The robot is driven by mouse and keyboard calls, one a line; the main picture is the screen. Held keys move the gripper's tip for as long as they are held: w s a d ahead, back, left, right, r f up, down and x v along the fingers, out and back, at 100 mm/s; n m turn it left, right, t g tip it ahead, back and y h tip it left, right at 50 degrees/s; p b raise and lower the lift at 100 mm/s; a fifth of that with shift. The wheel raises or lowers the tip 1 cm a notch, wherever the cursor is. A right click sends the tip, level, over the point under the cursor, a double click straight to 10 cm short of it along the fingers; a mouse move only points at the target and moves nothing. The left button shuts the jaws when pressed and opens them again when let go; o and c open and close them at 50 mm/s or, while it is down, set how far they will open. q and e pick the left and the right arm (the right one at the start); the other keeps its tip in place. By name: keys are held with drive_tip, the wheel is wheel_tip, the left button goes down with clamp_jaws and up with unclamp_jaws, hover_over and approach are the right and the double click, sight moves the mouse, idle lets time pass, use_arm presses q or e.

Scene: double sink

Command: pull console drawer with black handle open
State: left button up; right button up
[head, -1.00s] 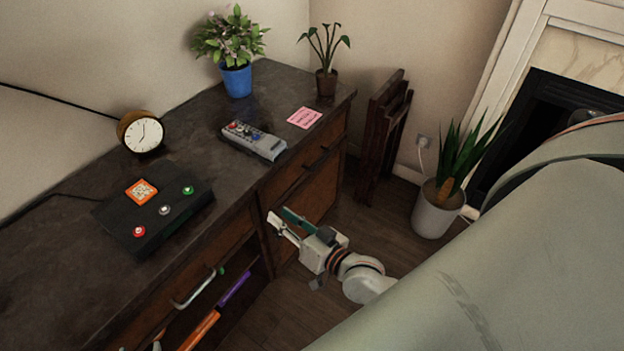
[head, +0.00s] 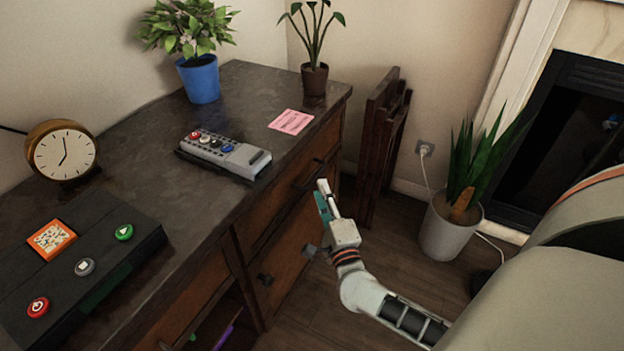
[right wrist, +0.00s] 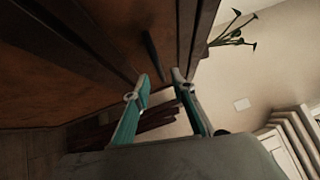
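The console (head: 200,140) is a dark-topped wooden cabinet along the wall. Its upper right drawer (head: 262,222) looks closed and carries a black bar handle (head: 307,176). The handle also shows in the right wrist view (right wrist: 153,57), just beyond the fingertips. My right gripper (head: 322,190) is beside the handle, on the room side of the drawer front. In the right wrist view its two teal fingers (right wrist: 160,77) are apart with nothing between them. Whether a fingertip touches the handle I cannot tell. My left gripper is out of view.
A lower front (head: 290,262) has a small dark knob (head: 265,279). On top stand a remote (head: 225,152), a pink note (head: 291,121), plants, a clock (head: 62,152) and a black button box (head: 85,265). A folded wooden stand (head: 383,140) and a potted plant (head: 450,225) stand right.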

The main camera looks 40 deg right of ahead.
sight(316, 176)
drive_tip(key=x, duration=0.6)
drive_tip(key=shift+b, duration=0.3)
clamp_jaws()
